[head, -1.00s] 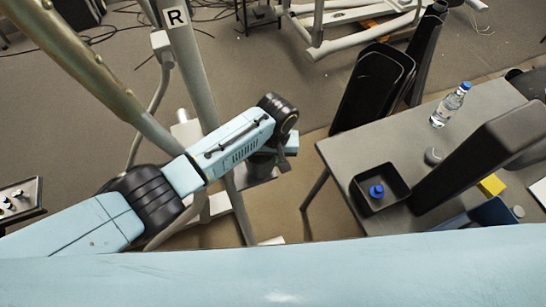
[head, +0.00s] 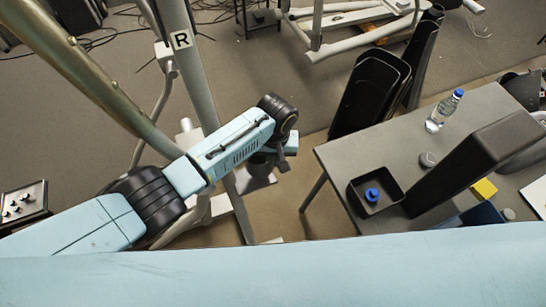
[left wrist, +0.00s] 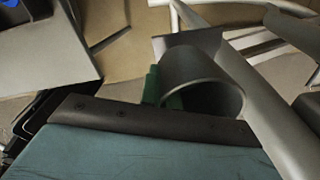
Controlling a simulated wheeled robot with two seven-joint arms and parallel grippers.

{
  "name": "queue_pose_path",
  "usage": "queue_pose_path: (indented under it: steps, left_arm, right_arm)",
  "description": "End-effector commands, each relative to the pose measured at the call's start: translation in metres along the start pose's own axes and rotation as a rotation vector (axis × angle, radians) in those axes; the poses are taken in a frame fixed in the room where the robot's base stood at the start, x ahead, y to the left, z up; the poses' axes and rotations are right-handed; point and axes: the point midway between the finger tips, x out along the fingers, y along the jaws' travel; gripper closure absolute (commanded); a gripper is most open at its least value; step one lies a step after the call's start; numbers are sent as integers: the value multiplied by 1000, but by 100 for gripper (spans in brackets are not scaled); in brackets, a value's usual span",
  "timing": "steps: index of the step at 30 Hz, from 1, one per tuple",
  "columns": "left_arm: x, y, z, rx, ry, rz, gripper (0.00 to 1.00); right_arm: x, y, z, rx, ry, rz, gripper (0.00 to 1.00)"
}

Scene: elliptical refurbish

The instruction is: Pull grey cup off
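In the left wrist view, a grey, hollow, cup-like cylinder (left wrist: 202,80) shows with its open end facing lower right, beside a slanted grey tube. It appears to be the grey cup, and a bit of green shows behind it. My right gripper is out of view.
A grey table (head: 335,157) at right holds a black tray (head: 361,205) with a blue-topped item, a water bottle (head: 444,111) and a yellow block (head: 484,189). Cables lie on the floor behind.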

Motion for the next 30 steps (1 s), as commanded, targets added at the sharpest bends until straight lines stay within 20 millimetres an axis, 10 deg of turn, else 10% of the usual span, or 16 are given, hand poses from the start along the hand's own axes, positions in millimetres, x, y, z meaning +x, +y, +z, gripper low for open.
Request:
queue_pose_path:
  steps: [30]
  left_arm:
    - [-44,-2,0,0,0,-1,100]
  right_arm:
    - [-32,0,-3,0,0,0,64]
